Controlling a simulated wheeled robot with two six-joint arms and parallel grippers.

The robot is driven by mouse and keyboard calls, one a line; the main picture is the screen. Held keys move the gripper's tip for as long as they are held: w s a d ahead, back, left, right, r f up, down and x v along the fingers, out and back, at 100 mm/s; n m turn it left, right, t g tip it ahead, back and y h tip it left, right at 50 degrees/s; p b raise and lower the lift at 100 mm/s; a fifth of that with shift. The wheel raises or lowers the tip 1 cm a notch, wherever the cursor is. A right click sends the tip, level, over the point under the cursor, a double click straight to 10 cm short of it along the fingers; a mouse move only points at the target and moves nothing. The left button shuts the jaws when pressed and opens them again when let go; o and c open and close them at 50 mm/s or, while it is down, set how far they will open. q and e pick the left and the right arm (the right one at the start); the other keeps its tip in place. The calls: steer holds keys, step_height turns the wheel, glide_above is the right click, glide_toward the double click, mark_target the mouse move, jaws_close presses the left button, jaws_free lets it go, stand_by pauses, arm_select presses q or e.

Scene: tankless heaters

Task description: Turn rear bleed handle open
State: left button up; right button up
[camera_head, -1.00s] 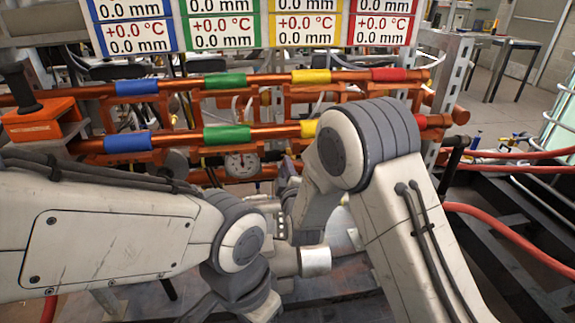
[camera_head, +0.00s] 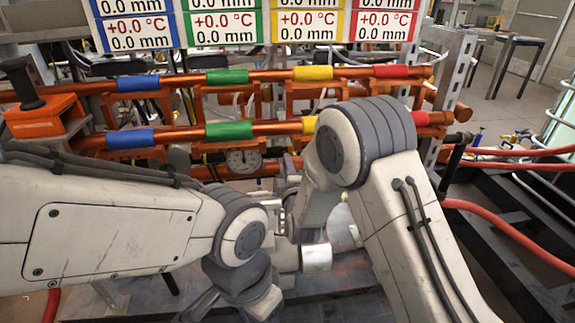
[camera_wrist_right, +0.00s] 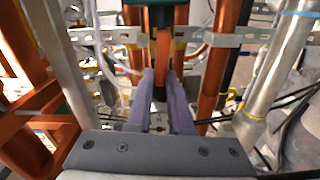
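An orange upright handle-like part (camera_wrist_right: 163,52) stands below a dark green band in the right wrist view. I cannot be sure that it is the rear bleed handle. My right gripper (camera_wrist_right: 160,76) has its two grey-purple fingers close together on either side of this part, and they appear to touch it. In the head view, my right forearm hides the fingertips and the handle. My left arm reaches in from the left and bends down at the bottom centre. Its fingers are not clear enough to read.
Two horizontal copper pipes (camera_head: 175,135) with coloured bands cross the rack. A round gauge (camera_head: 243,160) hangs below them. Red hoses (camera_head: 500,228) and a dark frame lie at the right. A metal pipe (camera_wrist_right: 275,75) stands right of my fingers. My two arms are close together at centre.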

steer(key=o, duration=0.4)
steer(key=s, duration=0.3)
steer(key=s+d, duration=0.1)
steer(key=s, duration=0.6)
steer(key=shift+s+d+p, duration=0.15)
steer(key=shift+d+p, duration=0.15)
steer(key=shift+d, duration=0.1)
